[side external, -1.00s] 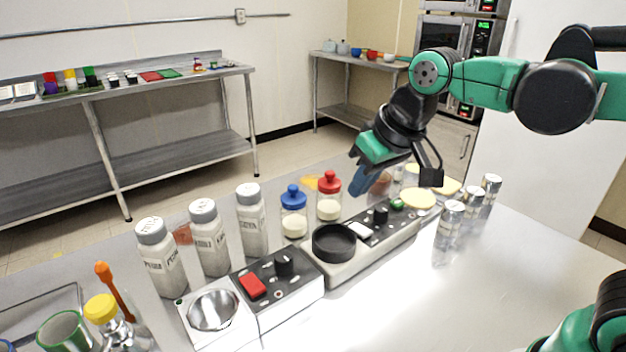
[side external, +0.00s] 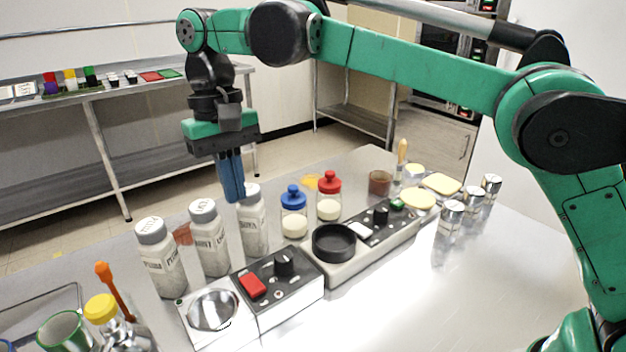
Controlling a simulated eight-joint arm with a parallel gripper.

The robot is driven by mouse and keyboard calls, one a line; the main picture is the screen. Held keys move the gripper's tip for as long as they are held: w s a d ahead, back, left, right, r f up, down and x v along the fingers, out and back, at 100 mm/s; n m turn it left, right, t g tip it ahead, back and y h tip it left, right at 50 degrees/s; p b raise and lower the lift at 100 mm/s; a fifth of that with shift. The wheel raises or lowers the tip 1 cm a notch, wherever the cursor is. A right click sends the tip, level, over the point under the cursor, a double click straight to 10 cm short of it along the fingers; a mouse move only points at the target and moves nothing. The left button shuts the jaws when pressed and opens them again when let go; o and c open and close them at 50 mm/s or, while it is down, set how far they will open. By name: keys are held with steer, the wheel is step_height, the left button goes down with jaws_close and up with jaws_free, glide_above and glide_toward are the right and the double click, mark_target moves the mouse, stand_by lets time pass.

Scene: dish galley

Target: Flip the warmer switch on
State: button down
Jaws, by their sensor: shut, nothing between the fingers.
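My gripper (side external: 235,196) has blue fingers pointing down, shut and empty. In the picture it overlaps the top of the right-hand white shaker bottle (side external: 252,228); it appears to be in the air, and I cannot tell whether they touch. Two switch units stand on the steel table. The near unit has a red rocker switch (side external: 252,285), a black knob (side external: 284,264) and a silver bowl (side external: 212,310). The far unit has a white rocker switch (side external: 360,231), a black knob (side external: 381,213) and a black round dish (side external: 333,241). I cannot tell which unit is the warmer or how either switch is set.
More white shakers (side external: 208,238) stand left of the gripper. A blue-lidded jar (side external: 293,212) and a red-lidded jar (side external: 329,196) stand behind the units. Metal cans (side external: 451,216) are at right. A yellow-capped bottle (side external: 101,310) is front left. The front right tabletop is clear.

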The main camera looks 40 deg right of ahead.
mark_target(251, 282)
stand_by(0.3)
steer(key=f, duration=0.4)
steer(key=s+f, duration=0.1)
steer(key=f, duration=0.4)
steer(key=s+f, duration=0.1)
steer(key=f, duration=0.4)
steer(key=shift+f+t, duration=0.15)
steer(key=shift+t, duration=0.15)
steer(key=shift+w+r, duration=0.2)
steer(key=shift+w, duration=0.55)
